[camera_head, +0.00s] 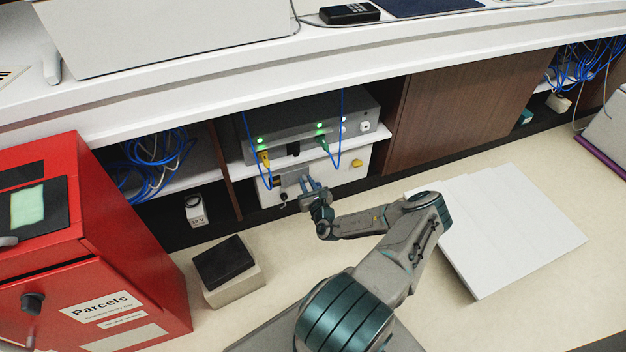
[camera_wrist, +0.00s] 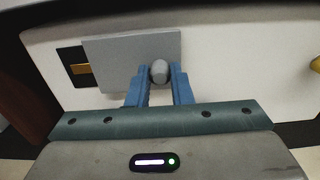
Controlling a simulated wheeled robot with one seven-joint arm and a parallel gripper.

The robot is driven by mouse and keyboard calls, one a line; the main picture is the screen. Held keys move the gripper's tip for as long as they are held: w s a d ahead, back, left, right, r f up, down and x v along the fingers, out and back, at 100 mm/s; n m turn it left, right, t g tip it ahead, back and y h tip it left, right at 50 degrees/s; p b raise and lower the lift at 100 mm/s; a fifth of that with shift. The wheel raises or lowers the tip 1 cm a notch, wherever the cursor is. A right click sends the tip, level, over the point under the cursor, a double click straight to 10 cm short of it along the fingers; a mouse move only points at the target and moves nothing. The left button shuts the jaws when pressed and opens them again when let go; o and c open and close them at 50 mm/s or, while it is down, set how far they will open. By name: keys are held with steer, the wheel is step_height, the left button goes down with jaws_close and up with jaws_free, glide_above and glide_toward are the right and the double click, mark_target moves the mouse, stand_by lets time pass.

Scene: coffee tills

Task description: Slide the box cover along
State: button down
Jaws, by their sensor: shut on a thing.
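The box cover (camera_wrist: 115,62) is a flat grey plate with a rounded grey knob (camera_wrist: 160,71) near its right end. It lies against the front of a white box (camera_wrist: 235,65), which stands under a shelf in the head view (camera_head: 338,176). A dark opening (camera_wrist: 68,55) with a yellow-orange strip shows just left of the cover; the cover hides whatever is behind it. My gripper (camera_wrist: 160,78) is shut on the knob with its blue fingers on either side. In the head view, my gripper (camera_head: 308,186) reaches the box front.
A grey device (camera_head: 290,125) with green lights and hanging blue cables sits above the box. A yellow knob (camera_head: 356,163) is on the box's right. A red parcels box (camera_head: 110,240), a small box with a dark top (camera_head: 232,285) and white sheets (camera_head: 510,225) stand around the arm.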

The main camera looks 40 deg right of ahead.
mark_target(290, 179)
steer(key=shift+w+a+r+p, duration=0.15)
steer(key=shift+a+p, duration=0.25)
steer(key=shift+a, duration=0.4)
steer(key=shift+w+a+f+p, duration=0.1)
steer(key=shift+w+a+p, duration=0.2)
steer(key=shift+a, duration=0.55)
steer(key=shift+w+a+r+p, duration=0.15)
steer(key=shift+a+p, duration=0.3)
steer(key=shift+a, duration=0.35)
steer(key=c, duration=1.2)
jaws_free()
steer(key=shift+f, duration=0.1)
